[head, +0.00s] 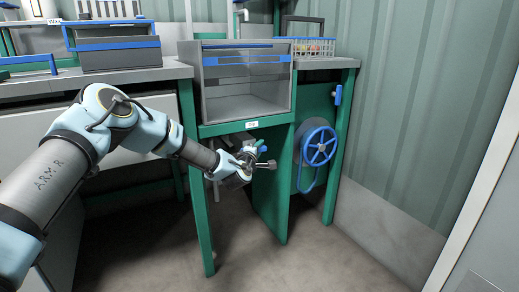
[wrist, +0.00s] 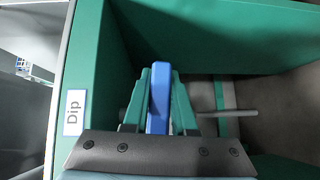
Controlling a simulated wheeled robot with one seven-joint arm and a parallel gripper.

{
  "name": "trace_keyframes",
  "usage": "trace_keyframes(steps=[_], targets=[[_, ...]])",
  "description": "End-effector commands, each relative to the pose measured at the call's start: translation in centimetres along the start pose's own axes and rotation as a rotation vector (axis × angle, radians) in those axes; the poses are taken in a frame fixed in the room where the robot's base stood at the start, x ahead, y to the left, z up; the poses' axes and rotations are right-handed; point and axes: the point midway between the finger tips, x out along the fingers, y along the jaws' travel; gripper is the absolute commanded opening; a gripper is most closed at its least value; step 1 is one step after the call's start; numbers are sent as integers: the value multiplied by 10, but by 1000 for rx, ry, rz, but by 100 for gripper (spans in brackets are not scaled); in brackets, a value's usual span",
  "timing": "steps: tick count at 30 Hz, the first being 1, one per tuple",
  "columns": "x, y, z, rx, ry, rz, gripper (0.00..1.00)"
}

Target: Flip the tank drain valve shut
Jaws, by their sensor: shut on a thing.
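The drain valve's blue lever (wrist: 158,112) stands between the teal fingers of my gripper (wrist: 161,78) in the wrist view. The fingers are closed on it from both sides. In the head view my gripper (head: 256,148) is under the grey tank (head: 247,105), in front of the green stand. Only a small bit of blue lever (head: 263,149) shows there; my gripper hides most of the valve. A grey pipe (wrist: 232,114) runs sideways behind the fingers in the wrist view. A "Dip" label (wrist: 74,112) is on the green frame at the left.
A blue handwheel (head: 319,146) sits on the green panel to the right of my gripper. A wire basket (head: 305,47) stands on the bench above it. Green legs flank the space under the tank. The floor in front is clear.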

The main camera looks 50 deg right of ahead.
Motion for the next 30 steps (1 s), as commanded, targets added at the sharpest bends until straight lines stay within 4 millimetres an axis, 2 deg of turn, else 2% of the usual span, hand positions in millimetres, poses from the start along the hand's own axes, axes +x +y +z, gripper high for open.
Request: trace_keyframes(steps=[4, 16, 17, 18, 24, 30], targets=[[0, -5, -1, -36, 2, 34, 0], [0, 2, 0, -74, 0, 72, 0], [0, 2, 0, -74, 0, 72, 26], [0, 2, 0, -74, 0, 72, 31], [0, 2, 0, -73, 0, 72, 53], [0, 3, 0, -73, 0, 72, 55]])
